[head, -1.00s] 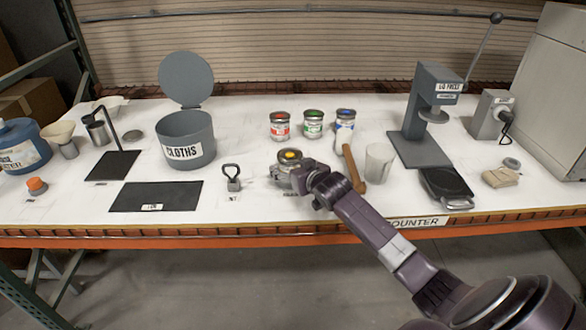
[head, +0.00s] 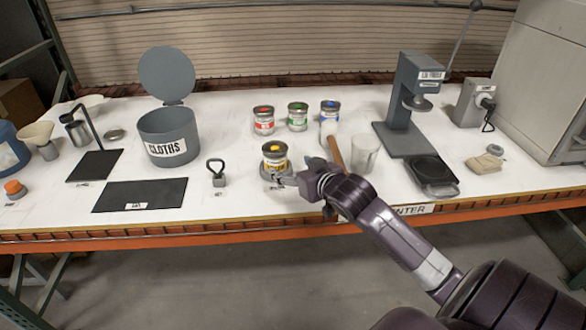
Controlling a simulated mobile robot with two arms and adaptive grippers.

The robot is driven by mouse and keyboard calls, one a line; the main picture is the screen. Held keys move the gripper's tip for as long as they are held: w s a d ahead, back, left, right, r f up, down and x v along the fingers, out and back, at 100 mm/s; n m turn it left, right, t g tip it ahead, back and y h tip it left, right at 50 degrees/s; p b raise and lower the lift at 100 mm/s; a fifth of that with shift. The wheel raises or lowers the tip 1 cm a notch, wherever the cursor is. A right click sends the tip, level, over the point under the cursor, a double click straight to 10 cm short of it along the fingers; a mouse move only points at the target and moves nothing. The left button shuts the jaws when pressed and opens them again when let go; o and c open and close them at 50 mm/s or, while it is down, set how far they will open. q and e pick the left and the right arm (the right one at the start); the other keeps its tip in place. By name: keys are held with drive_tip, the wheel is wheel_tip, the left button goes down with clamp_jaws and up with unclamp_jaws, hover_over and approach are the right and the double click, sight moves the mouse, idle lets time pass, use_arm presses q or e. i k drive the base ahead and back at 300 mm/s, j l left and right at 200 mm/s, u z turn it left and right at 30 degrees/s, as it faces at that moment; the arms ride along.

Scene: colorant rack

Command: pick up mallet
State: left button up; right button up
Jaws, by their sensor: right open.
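The mallet (head: 337,153) stands on the counter right of centre. Its brown wooden handle slants down to the right, and its pale head sits at the upper end, just in front of the blue-lidded can. The lower part of the handle is close behind my right arm. My right gripper (head: 284,179) is open, at the front of the counter, left of and nearer than the mallet. Its fingers point left, beside the base of the yellow-labelled can (head: 275,159). It is apart from the mallet. My left gripper is not in view.
A clear beaker (head: 365,152) stands just right of the mallet. Red (head: 264,122), green (head: 298,118) and blue (head: 330,107) lidded cans stand behind. A ring-handled weight (head: 217,178) and the cloths bin (head: 168,150) are at left. A press (head: 404,110) and black scale (head: 433,177) are at right.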

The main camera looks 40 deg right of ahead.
sight(328, 129)
drive_tip(key=z, duration=1.45)
